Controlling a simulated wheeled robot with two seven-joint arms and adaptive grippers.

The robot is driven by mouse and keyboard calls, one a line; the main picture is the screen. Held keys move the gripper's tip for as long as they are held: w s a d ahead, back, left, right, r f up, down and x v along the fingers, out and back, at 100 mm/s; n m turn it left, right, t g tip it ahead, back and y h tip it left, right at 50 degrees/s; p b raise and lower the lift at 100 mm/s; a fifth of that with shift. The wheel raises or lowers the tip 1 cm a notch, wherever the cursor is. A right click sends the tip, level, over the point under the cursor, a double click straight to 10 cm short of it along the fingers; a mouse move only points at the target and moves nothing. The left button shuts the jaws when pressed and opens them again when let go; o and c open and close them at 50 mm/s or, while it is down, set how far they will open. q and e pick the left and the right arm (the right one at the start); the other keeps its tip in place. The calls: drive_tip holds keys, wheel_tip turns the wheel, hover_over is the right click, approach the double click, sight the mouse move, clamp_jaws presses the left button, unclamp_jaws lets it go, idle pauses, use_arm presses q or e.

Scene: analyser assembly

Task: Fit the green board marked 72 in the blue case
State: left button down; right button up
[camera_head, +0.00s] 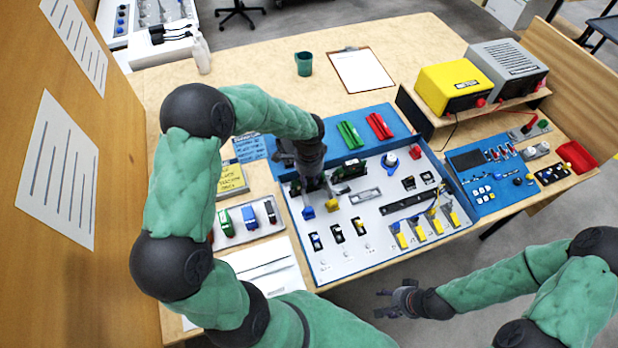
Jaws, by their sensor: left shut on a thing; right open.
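The blue case (306,262) lies open on the table, with a blue rim and a pale floor holding several parts. My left gripper (314,190) points down over its left half and is shut on a small part, mostly hidden by the fingers. A dark green board-like piece (350,170) shows just right of the fingers; I cannot tell whether it is held. A green piece (224,222) stands in the small tray (236,238) left of the case. No mark 72 is legible. My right gripper (392,302) is open and empty, in front of the table's edge.
Green (350,135) and red (379,126) strips lie on the case's blue back part. A blue control panel (497,205) lies right of the case, below a shelf with a yellow box (454,86).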

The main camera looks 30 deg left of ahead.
use_arm(q)
drive_tip(key=shift+f, duration=0.45)
idle(0.7)
drive_tip(key=c, duration=0.7)
unclamp_jaws()
drive_tip(key=shift+o, duration=0.2)
drive_tip(key=shift+r, duration=0.1)
drive_tip(key=shift+r+p, duration=2.55)
drive_tip(key=shift+r, duration=0.95)
drive_tip(key=shift+f, duration=0.1)
